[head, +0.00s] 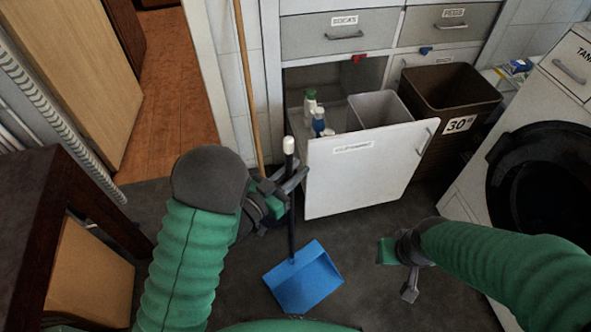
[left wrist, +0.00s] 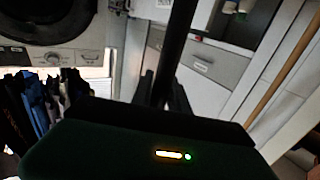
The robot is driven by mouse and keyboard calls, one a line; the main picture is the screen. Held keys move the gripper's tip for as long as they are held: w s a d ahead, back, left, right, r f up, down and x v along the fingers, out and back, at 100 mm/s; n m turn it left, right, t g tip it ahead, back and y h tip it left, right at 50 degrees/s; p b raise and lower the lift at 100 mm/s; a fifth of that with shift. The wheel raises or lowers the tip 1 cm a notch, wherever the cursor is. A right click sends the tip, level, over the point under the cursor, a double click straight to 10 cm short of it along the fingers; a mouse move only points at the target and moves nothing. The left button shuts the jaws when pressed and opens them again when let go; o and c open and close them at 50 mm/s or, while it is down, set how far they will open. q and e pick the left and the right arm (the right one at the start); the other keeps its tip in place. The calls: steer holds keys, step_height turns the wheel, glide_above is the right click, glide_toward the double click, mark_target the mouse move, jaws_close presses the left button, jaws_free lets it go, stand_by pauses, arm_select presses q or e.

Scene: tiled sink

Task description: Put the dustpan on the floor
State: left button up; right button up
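The dustpan has a blue pan (head: 303,280) and a long upright black handle (head: 290,215) with a white top. My left gripper (head: 288,183) is shut on the handle below its white end. The left wrist view shows the black handle (left wrist: 178,45) running between the two dark fingers (left wrist: 163,92). The pan hangs over or rests on the dark floor (head: 235,290); I cannot tell whether it touches. My right gripper (head: 405,280) is at the lower right, apart from the dustpan, with nothing visible in it; its finger opening is unclear.
A pulled-out white bin drawer (head: 365,170) stands just behind the handle, holding bottles. A brown bin (head: 450,95) is beside it. A wooden pole (head: 248,90) leans behind my left gripper. A washing machine (head: 545,170) is right, dark wooden furniture (head: 40,220) left. Floor around the pan is clear.

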arm_select(q)
steer(key=o, duration=0.4)
steer(key=shift+o, duration=0.2)
steer(key=p+v, duration=0.5)
steer(key=v, duration=1.2)
